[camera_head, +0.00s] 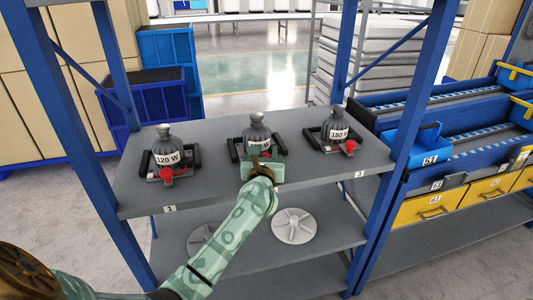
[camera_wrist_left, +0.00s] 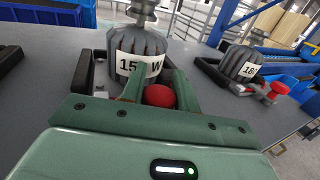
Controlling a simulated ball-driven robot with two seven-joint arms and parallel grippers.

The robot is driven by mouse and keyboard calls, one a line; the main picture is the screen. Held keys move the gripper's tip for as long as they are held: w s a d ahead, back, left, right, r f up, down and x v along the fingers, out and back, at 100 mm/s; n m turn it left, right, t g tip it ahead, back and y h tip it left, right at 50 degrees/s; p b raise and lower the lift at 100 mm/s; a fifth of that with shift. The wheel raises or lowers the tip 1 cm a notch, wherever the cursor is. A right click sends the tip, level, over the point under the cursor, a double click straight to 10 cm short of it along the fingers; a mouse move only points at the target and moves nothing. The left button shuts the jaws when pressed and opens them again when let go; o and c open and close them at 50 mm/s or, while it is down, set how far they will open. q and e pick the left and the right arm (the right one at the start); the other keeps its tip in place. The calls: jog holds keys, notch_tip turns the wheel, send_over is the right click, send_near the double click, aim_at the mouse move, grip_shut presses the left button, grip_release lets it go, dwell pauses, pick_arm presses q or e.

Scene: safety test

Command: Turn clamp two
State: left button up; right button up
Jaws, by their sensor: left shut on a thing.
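Three dark grey ribbed bulbs stand in black-framed clamps on the grey shelf in the head view: the left one (camera_head: 163,148) reads 120 W, the middle one (camera_head: 256,130) is partly covered, the right one (camera_head: 337,124) seems to read 180 W. The middle clamp's black frame (camera_head: 233,149) shows beside its bulb. My left gripper (camera_head: 262,160) is at the front of this clamp. In the left wrist view, its green fingers (camera_wrist_left: 153,85) are shut on the clamp's red knob (camera_wrist_left: 160,96), just in front of the middle bulb (camera_wrist_left: 140,50). My right gripper is not in view.
The left clamp's red knob (camera_head: 166,171) and the right clamp's red knob (camera_head: 350,146) are on either side. Blue shelf posts (camera_head: 410,100) flank the grey shelf (camera_head: 215,187). Round grey discs (camera_head: 293,226) lie on the level below. Blue bins (camera_head: 425,145) stand at the right.

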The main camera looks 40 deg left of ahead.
pick_arm(q)
jog(key=n+g+y, duration=0.1)
jog(key=n+g+y+b, duration=0.2)
jog(key=y, duration=0.1)
jog(key=shift+s+a+f, duration=0.1)
jog(key=shift+f, duration=0.2)
jog(key=n+g+y+b, duration=0.2)
jog(key=g+b, duration=0.1)
jog(key=shift+s+a+n, duration=0.15)
jog(key=shift+n, duration=0.15)
jog(key=n+g+y+b, duration=0.2)
jog(key=g, duration=0.1)
jog(key=shift+s+a, duration=0.1)
jog(key=shift+s, duration=0.1)
jog(key=shift+s+r+n+g+b, duration=0.1)
jog(key=shift+r+n+g+b, duration=0.1)
jog(key=shift+n+g+b, duration=0.35)
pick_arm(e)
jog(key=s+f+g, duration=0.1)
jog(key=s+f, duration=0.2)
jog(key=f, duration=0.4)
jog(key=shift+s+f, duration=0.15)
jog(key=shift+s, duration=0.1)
pick_arm(q)
jog(key=shift+g, duration=0.25)
jog(key=o, duration=1)
jog(key=shift+r, duration=0.1)
jog(key=shift+c, duration=0.2)
